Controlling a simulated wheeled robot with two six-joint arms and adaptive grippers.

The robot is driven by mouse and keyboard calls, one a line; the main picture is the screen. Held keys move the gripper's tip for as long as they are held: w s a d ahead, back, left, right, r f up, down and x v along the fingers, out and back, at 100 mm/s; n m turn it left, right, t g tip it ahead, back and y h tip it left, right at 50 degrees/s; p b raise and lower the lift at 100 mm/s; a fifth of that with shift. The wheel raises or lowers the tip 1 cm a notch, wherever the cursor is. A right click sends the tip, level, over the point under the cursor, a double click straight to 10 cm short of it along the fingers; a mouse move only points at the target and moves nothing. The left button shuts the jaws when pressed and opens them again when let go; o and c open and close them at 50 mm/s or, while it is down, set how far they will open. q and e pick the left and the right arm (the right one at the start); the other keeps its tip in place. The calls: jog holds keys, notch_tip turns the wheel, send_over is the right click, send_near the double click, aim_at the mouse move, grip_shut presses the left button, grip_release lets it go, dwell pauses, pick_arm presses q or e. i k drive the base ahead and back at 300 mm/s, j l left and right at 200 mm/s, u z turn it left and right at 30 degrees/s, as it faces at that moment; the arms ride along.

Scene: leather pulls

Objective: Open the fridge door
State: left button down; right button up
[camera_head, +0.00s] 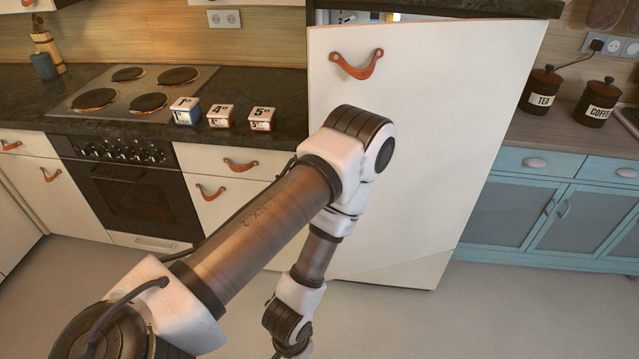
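The fridge door (440,110) is a large white panel with a red-brown leather pull (357,65) near its top left. The door stands ajar, with a narrow view of the fridge inside (345,16) above its top edge. My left arm comes in from the lower left, bends in front of the door and runs down to the bottom edge. It hides the door's lower left part. My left gripper is outside the picture, and nothing of mine shows at the pull. My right arm and gripper do not show.
A dark counter (285,88) with a hob (135,92) and several small labelled boxes (221,116) is left of the door. Teal cabinets (560,205) with tea (540,90) and coffee (597,102) canisters stand to the right. Grey floor (510,315) lies clear in front.

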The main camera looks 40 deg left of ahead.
aim_at(450, 91)
jog(key=i+j, duration=0.1)
jog(key=j, duration=0.35)
jog(key=i+j, duration=0.1)
jog(key=j, duration=0.85)
jog(key=i+j+z, duration=0.1)
jog(key=j, duration=0.4)
jog(key=i, duration=0.05)
